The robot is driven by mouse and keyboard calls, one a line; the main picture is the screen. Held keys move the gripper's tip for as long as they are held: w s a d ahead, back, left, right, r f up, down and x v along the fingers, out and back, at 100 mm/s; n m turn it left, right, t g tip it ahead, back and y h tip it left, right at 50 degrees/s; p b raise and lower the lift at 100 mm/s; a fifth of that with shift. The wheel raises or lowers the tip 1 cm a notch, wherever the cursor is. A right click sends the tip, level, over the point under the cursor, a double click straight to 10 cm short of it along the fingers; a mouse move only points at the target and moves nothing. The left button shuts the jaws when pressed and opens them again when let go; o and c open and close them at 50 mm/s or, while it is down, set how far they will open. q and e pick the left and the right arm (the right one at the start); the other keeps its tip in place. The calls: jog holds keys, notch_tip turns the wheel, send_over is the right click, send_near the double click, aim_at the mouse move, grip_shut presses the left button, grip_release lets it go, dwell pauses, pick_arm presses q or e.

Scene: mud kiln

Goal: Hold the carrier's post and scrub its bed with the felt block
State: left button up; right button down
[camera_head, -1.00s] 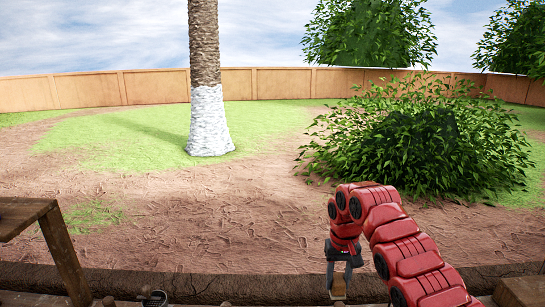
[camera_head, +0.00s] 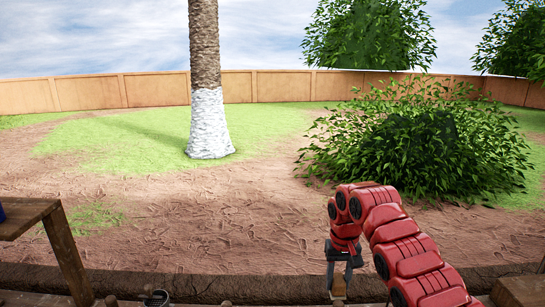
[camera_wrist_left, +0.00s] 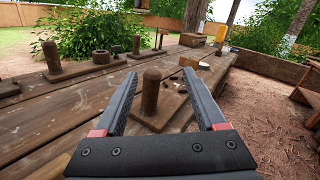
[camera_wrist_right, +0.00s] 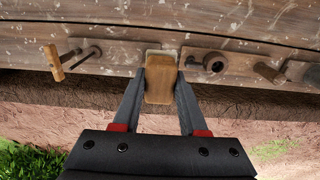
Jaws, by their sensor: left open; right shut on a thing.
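In the left wrist view a brown wooden post (camera_wrist_left: 151,90) with a rounded top stands upright on a flat wooden bed (camera_wrist_left: 168,108), the carrier. My left gripper (camera_wrist_left: 161,74) is open, with the post between its fingers in the picture; I see no contact. My right gripper (camera_wrist_right: 160,72) is shut on the felt block, a tan wooden block (camera_wrist_right: 159,82) with a pale edge behind it. It also shows in the head view (camera_head: 338,286), at the bottom under my red right arm. The left gripper is not in the head view.
The plank bench (camera_wrist_left: 70,118) carries another post on a base (camera_wrist_left: 52,54), a dark ring (camera_wrist_left: 101,57) and a yellow block (camera_wrist_left: 221,35). In the right wrist view a wooden T-handled piece (camera_wrist_right: 54,62) and a ringed plate (camera_wrist_right: 214,62) lie to either side of the held block.

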pick_arm(q)
jog(key=f, duration=0.1)
jog(key=a+f+m+y, duration=0.1)
jog(key=f+m+y, duration=0.1)
jog(key=shift+s+a+f+g, duration=0.25)
jog(key=shift+s+f+g, duration=0.05)
jog(key=shift+s+f, duration=0.1)
jog(key=shift+x, duration=4.75)
jog(key=shift+w+a, duration=0.15)
grip_shut()
